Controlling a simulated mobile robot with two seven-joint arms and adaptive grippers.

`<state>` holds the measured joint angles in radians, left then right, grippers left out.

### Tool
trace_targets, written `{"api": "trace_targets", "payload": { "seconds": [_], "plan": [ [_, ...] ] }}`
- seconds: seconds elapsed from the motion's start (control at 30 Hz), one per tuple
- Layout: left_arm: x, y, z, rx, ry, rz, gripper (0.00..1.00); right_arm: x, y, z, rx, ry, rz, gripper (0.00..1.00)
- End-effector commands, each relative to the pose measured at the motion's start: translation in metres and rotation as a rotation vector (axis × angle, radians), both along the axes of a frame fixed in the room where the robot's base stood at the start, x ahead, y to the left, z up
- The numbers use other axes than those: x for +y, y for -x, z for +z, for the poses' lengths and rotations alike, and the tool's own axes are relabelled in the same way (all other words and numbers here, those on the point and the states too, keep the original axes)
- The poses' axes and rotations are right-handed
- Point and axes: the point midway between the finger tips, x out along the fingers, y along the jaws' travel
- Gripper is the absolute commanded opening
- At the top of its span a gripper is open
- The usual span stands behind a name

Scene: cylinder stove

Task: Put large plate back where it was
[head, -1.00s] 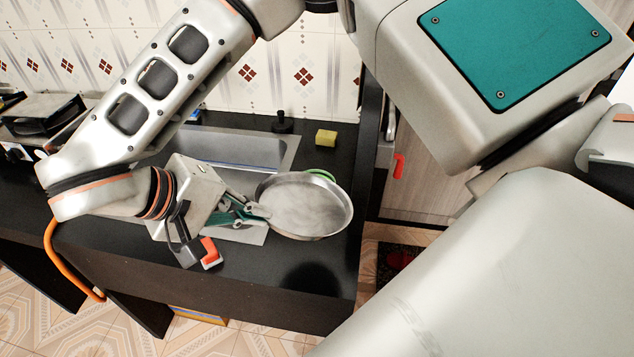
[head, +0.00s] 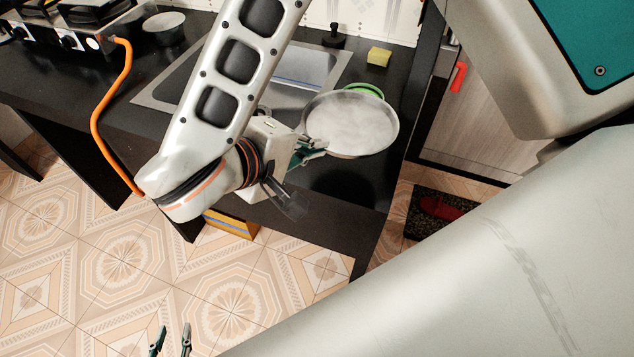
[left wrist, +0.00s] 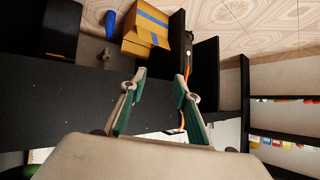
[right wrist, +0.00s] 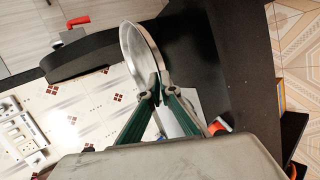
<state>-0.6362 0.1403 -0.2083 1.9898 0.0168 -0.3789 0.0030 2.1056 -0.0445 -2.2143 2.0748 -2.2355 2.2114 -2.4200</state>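The large plate (head: 352,125) is a round, shallow metal dish. My right gripper (head: 318,146) is shut on its near left rim and holds it above the black counter, to the right of the sink. A dark shadow lies on the counter below it. In the right wrist view the plate (right wrist: 136,50) shows nearly edge-on, its rim between the fingertips (right wrist: 160,92). My left gripper (head: 171,342) is open and empty, low in front of the counter over the tiled floor. Its parted fingers (left wrist: 160,88) also show in the left wrist view.
A green-rimmed item (head: 366,90) is partly hidden behind the plate. A yellow sponge (head: 378,57) and a black stopper-like item (head: 333,38) stand at the back. The sink (head: 155,92), a bowl (head: 163,28), a stove (head: 72,22) and an orange hose (head: 100,118) are leftward.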

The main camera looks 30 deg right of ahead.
Motion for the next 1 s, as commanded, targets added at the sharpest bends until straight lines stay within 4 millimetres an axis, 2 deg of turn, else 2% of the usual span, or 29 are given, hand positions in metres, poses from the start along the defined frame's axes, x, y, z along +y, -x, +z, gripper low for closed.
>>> {"api": "trace_targets", "payload": {
  "seconds": [0.03, 0.1, 0.3, 0.53, 0.77, 1.0],
  "plan": [
    [0.001, 0.0, -0.004, 0.001, -0.003, 0.0, 0.31, 0.0, 0.002, -0.017, 0.008, 0.0, -0.001, 0.0],
    [0.002, 0.0, -0.006, 0.001, -0.006, 0.001, 0.31, 0.0, 0.002, -0.034, 0.008, 0.0, -0.002, 0.0],
    [0.004, 0.0, -0.009, -0.001, -0.013, 0.0, 0.31, 0.0, 0.002, -0.072, 0.005, -0.001, -0.002, 0.0],
    [0.005, 0.0, -0.011, 0.001, -0.016, 0.001, 0.31, 0.0, 0.001, -0.089, 0.001, -0.001, -0.003, 0.0],
    [0.006, 0.003, -0.018, 0.008, -0.022, 0.0, 0.31, 0.0, 0.001, -0.119, 0.004, 0.0, -0.002, 0.0],
    [0.006, 0.0, -0.015, 0.001, -0.023, 0.0, 0.31, 0.0, 0.0, -0.121, -0.002, -0.001, -0.001, 0.0]
  ]
}}
